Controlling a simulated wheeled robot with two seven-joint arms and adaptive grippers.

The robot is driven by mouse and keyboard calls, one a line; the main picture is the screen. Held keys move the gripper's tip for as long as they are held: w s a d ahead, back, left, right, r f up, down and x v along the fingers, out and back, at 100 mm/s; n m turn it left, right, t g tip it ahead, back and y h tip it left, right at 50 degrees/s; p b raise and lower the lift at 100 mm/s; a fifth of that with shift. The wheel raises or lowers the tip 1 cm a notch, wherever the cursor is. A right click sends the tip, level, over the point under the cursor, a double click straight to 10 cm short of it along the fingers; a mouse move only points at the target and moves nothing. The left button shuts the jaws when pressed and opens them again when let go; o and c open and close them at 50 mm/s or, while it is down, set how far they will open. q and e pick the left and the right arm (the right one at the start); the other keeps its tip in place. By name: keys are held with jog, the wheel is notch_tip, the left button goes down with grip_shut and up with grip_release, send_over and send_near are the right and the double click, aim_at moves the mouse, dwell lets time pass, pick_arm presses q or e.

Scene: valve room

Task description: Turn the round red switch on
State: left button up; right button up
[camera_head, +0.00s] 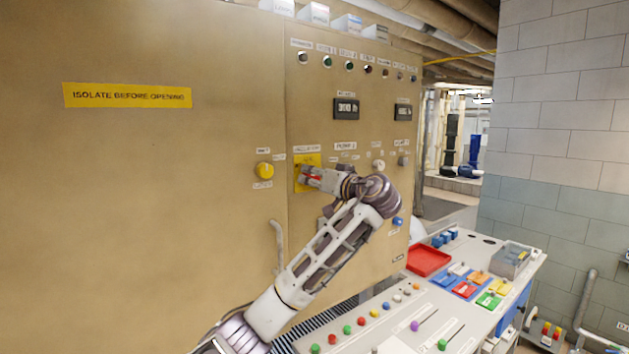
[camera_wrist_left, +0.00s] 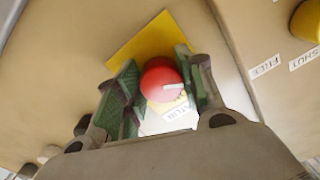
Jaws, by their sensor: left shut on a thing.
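The round red switch (camera_wrist_left: 161,80) sits on a yellow plate (camera_wrist_left: 150,42) in the left wrist view, with a pale pointer mark on its face. In the head view the yellow plate (camera_head: 301,184) is on the tan cabinet, and the switch is mostly hidden by my gripper. My left gripper (camera_head: 310,176) reaches the plate from the right. In the left wrist view its green-padded fingers (camera_wrist_left: 158,92) are on both sides of the red switch and shut on it. A white label lies below the switch, partly readable. My right gripper is not in view.
A yellow knob (camera_head: 264,170) is left of the plate on the tan cabinet (camera_head: 180,200). A slanted console (camera_head: 400,320) with coloured buttons and a red tray (camera_head: 429,260) stands below right.

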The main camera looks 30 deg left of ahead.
pick_arm(q)
jog(key=m, duration=0.2)
jog(key=shift+m, duration=0.4)
jog(key=m+p, duration=0.1)
jog(key=m, duration=0.2)
jog(key=shift+r, duration=0.1)
jog(key=m+p, duration=0.2)
jog(key=m, duration=0.3)
jog(key=shift+s+r, duration=0.1)
jog(key=shift+m+t+p, duration=0.3)
jog(key=shift+m+p, duration=0.1)
jog(key=shift+m, duration=0.3)
jog(key=o, duration=1)
